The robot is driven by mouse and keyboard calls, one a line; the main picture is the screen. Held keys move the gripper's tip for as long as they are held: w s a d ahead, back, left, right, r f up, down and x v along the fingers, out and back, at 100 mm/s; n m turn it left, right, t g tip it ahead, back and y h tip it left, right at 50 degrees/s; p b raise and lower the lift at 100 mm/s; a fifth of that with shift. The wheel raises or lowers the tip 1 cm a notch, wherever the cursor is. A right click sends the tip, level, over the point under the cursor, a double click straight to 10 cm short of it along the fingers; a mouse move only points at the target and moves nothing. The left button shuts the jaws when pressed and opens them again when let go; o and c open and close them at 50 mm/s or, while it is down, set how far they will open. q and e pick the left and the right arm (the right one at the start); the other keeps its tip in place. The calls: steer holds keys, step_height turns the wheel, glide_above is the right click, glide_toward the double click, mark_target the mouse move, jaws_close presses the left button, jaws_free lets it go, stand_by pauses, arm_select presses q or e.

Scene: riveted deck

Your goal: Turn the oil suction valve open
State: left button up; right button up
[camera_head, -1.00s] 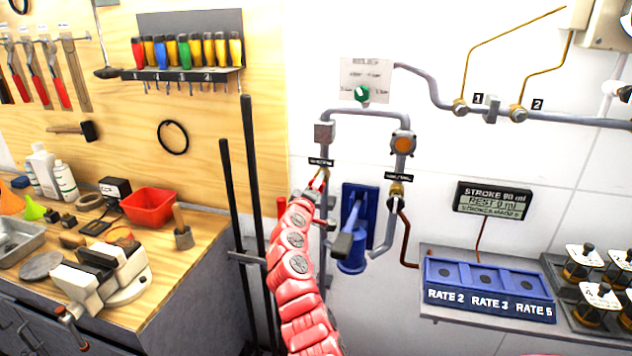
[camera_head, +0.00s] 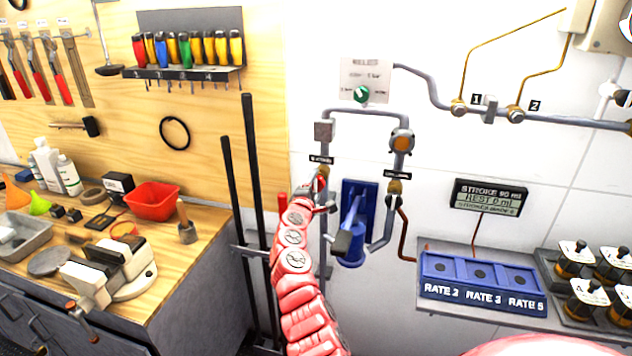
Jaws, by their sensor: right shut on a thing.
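My right gripper (camera_head: 322,194), on the red arm (camera_head: 294,262) rising from the bottom middle, is at the valve on the left vertical pipe. It is shut on that valve's red handle (camera_head: 321,182), just below a brass fitting (camera_head: 323,170) and a small black label (camera_head: 321,160). The label is too small to read, so I cannot confirm it says oil suction. The gripper hides much of the handle. A second brass valve (camera_head: 395,187), with its own black label (camera_head: 397,175), is on the right pipe. My left gripper is not in view.
A blue pump (camera_head: 352,252) with a lever stands just right of my gripper. A green relief knob (camera_head: 361,94) is above. Dark upright bars (camera_head: 254,190) and the workbench (camera_head: 190,270) are left. A shelf with a blue rate block (camera_head: 480,288) is right.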

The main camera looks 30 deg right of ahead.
stand_by(0.4)
steer(key=o, duration=1.4)
steer(key=shift+s+a+r, duration=0.1)
steer(key=shift+s+a, duration=0.25)
steer(key=shift+a, duration=0.05)
steer(key=b+v, duration=0.2)
steer(key=v, duration=1.4)
steer(key=shift+s+a, duration=0.1)
steer(key=shift+a, duration=0.05)
